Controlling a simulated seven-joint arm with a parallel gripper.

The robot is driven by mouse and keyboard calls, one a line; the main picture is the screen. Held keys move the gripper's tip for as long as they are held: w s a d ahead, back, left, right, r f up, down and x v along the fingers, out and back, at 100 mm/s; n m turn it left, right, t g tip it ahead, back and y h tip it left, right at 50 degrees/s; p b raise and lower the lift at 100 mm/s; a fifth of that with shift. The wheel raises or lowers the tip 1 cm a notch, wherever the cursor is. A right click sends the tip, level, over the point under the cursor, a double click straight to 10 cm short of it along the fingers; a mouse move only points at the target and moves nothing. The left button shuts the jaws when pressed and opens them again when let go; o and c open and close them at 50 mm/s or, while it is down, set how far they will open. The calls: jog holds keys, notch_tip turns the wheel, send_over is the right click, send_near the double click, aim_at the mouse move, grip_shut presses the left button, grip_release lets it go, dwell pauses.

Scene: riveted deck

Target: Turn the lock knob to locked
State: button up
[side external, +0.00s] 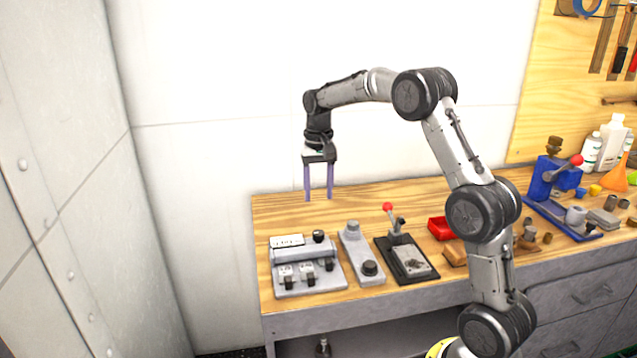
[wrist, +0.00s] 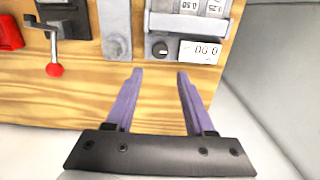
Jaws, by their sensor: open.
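A grey panel unit (side external: 308,275) with a small display stands at the left end of the bench. A small dark knob (side external: 318,236) sits beside its display; it also shows in the wrist view (wrist: 160,49) with a pale mark on its face. No readable label shows which knob is the lock. My gripper (side external: 318,197) is open and empty, pointing down above the bench's back edge. In the wrist view its purple fingers (wrist: 160,74) are apart, with the small knob beyond the gap.
A red-tipped lever on a dark base (side external: 408,262) stands right of the plate. A red bin (side external: 441,228) and a blue press (side external: 555,180) are farther right. The white wall is close behind the bench. Bare wood (wrist: 75,95) lies behind the devices.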

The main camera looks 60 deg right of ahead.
notch_tip(320, 180, up, 2)
jog(key=shift+r, duration=0.15)
dwell(0.3)
jog(key=s+a+r+n+t, duration=0.3)
jog(key=s+a+r, duration=0.8)
jog(key=a+r, duration=0.25)
jog(key=s+a+f+n+t, duration=0.2)
jog(key=s+a+n, duration=0.25)
jog(key=s, duration=0.75)
jog(key=s+a+f+n, duration=0.1)
jog(key=s+f, duration=0.4)
jog(key=f, duration=0.2)
jog(key=shift+s+a+f+n+t, duration=0.15)
jog(key=shift+s+f+n+t, duration=0.05)
jog(key=shift+f+n+t, duration=0.15)
